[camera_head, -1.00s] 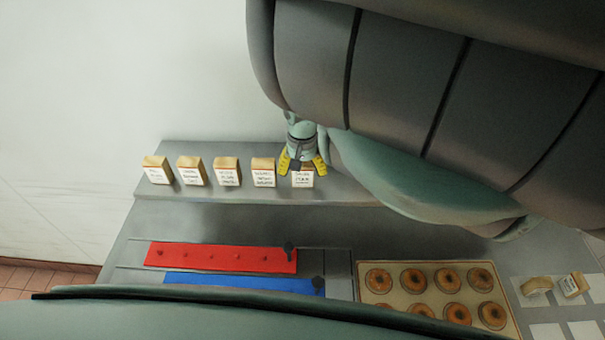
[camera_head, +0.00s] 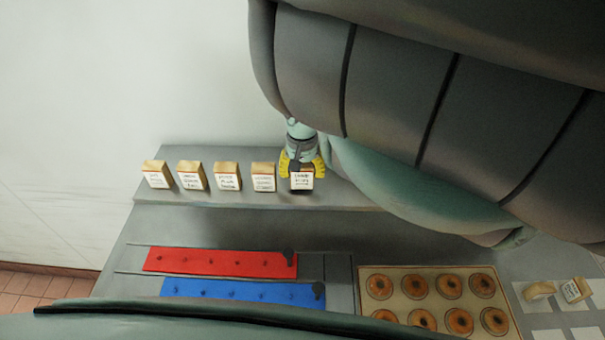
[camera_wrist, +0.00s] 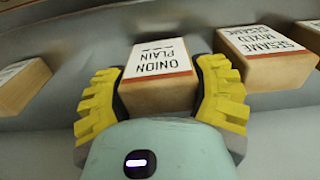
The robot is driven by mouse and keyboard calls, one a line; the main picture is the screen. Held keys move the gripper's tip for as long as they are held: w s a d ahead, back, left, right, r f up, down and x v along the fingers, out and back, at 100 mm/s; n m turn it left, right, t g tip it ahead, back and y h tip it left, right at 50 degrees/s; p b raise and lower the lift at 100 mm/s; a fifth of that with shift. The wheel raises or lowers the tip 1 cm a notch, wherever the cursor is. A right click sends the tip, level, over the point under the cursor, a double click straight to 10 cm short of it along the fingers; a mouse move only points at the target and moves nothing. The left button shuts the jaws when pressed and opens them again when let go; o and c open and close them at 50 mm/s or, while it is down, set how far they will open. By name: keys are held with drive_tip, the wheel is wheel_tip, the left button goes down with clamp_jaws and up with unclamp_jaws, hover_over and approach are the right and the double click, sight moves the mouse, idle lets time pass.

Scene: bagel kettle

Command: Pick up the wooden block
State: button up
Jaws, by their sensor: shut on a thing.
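A wooden block (camera_head: 302,182) with a white label is the rightmost of the row on the grey shelf in the head view. In the wrist view this block (camera_wrist: 158,78) has a label reading "ONION PLAIN". My gripper (camera_head: 303,172) has its yellow fingers on both sides of it. In the wrist view my gripper (camera_wrist: 160,95) is shut on the block, one ribbed finger against each side. In the head view the block looks slightly raised, with a dark shadow below it; the exact gap is hard to tell.
Several labelled blocks stand to the left on the shelf (camera_head: 330,193), the nearest being one block (camera_head: 263,177). Below lie a red strip (camera_head: 220,262), a blue strip (camera_head: 245,292) and a bagel tray (camera_head: 412,283). A wall is behind.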

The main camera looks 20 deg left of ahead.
drive_tip(key=shift+d+r+b, duration=0.2)
drive_tip(key=shift+r+b, duration=0.15)
drive_tip(key=shift+r, duration=0.2)
drive_tip(key=shift+s+r, duration=0.1)
drive_tip(key=shift+r, duration=0.7)
drive_tip(key=s+d+r+p, duration=0.1)
drive_tip(key=s+d+p, duration=0.7)
drive_tip(key=s+p, duration=0.5)
drive_tip(key=shift+d+r+p, duration=0.15)
drive_tip(key=shift+d+p, duration=0.2)
drive_tip(key=shift+p, duration=0.15)
